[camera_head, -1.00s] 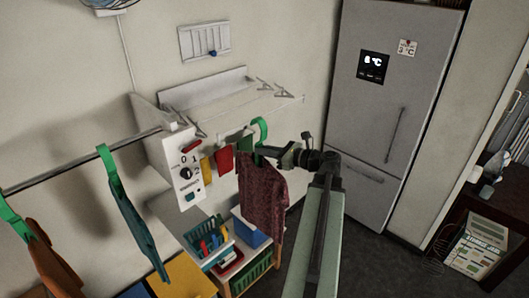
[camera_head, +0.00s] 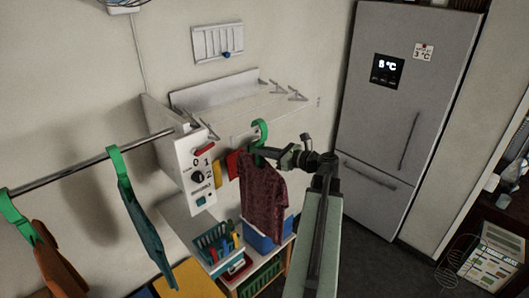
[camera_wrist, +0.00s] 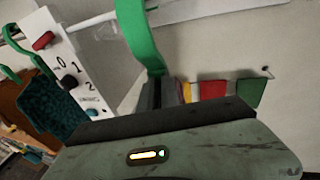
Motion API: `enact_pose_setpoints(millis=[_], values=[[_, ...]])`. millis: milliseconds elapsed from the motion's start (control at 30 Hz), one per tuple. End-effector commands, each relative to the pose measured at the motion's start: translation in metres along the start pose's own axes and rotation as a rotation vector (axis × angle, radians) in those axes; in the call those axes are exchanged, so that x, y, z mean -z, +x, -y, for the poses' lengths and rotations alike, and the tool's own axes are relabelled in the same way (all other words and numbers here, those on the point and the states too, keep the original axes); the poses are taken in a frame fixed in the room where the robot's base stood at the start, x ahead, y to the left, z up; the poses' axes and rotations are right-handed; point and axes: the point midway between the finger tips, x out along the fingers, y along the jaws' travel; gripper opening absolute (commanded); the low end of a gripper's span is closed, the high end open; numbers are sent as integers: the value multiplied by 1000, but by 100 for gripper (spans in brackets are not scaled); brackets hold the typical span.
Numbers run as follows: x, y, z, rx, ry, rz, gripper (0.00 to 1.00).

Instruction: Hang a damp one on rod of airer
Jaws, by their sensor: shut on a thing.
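My gripper (camera_head: 259,153) is shut on the green hanger (camera_head: 261,131) of a dark red shirt (camera_head: 263,200). The shirt hangs in the air in front of the white wall unit. A metal rod (camera_head: 88,164) runs from the left edge to the white unit. A teal garment (camera_head: 145,228) and an orange-brown garment (camera_head: 55,262) hang on it from green hangers. The held hanger is right of the rod, apart from it.
The white unit (camera_head: 201,178) with a dial and red switch stands at the rod's right end. Below are a shelf with a teal basket (camera_head: 213,243) and a blue box (camera_head: 265,234). A grey fridge (camera_head: 398,120) stands right. The rod is bare between the teal garment and the unit.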

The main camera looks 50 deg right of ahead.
Motion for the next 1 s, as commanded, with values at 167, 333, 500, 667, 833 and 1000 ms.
enact_pose_setpoints(millis=[167, 333, 500, 667, 833, 1000], values=[[10, 0, 1, 1, 0, 1, 0], [8, 0, 1, 3, 0, 1, 0], [8, -1, 1, 3, 0, 1, 32], [9, -1, 1, 3, 0, 0, 32], [9, -3, 1, 3, 0, 0, 32], [8, -31, 1, 6, 0, 0, 32]])
